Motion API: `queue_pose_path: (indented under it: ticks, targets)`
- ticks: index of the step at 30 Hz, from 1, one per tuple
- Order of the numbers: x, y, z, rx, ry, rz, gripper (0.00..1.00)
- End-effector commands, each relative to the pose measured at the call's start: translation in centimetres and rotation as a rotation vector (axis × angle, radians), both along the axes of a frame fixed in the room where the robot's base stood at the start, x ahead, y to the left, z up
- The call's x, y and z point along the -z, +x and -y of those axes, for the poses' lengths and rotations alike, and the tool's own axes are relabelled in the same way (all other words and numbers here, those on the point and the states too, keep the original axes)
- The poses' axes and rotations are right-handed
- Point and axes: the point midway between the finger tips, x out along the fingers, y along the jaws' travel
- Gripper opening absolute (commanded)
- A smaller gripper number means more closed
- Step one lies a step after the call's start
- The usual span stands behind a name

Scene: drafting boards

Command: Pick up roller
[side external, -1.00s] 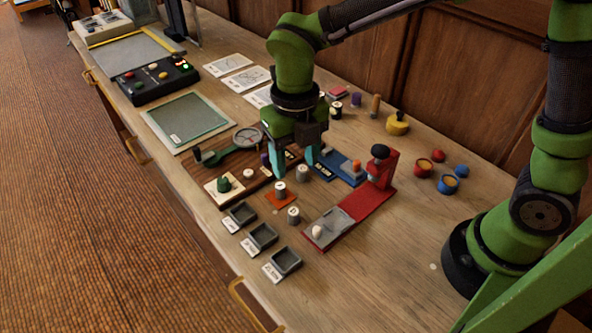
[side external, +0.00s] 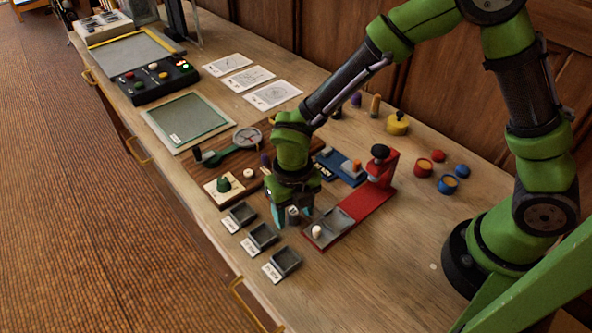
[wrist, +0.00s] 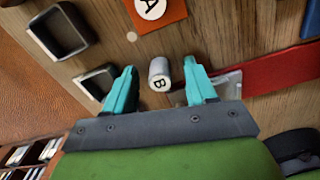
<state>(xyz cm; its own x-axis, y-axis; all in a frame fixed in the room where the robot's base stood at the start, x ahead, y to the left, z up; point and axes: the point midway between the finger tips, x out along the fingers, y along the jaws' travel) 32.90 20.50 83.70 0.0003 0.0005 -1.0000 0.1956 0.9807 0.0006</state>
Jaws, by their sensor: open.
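A small grey cylinder with a white end marked B (wrist: 159,74) is the only roller-like piece at my gripper. It stands on the wooden bench and also shows in the side view (side external: 293,213), partly hidden by my fingers. My gripper (wrist: 160,66) points down with its teal fingers open, one on each side of the cylinder. A gap shows between each finger and the cylinder in the wrist view. In the side view my gripper (side external: 293,219) is low, close to the bench top.
Grey trays (side external: 287,261) stand in a row in front. A red fixture (side external: 362,203) with a grey plate and a white piece (side external: 317,231) is close to the right. Red and blue pots (side external: 447,184) are farther right.

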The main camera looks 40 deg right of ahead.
Motion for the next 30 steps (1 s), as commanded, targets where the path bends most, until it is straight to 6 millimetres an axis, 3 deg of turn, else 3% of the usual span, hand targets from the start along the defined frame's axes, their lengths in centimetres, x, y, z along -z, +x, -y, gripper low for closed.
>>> queue_pose_path:
  ticks: [7,18,30]
  targets:
    - [0.18,0.03,0.01,0.0,0.001,0.001,0.56]
    - [0.15,0.02,-0.01,0.0,0.001,0.001,0.0]
    - [-0.32,0.06,-0.03,0.0,0.002,0.002,0.0]
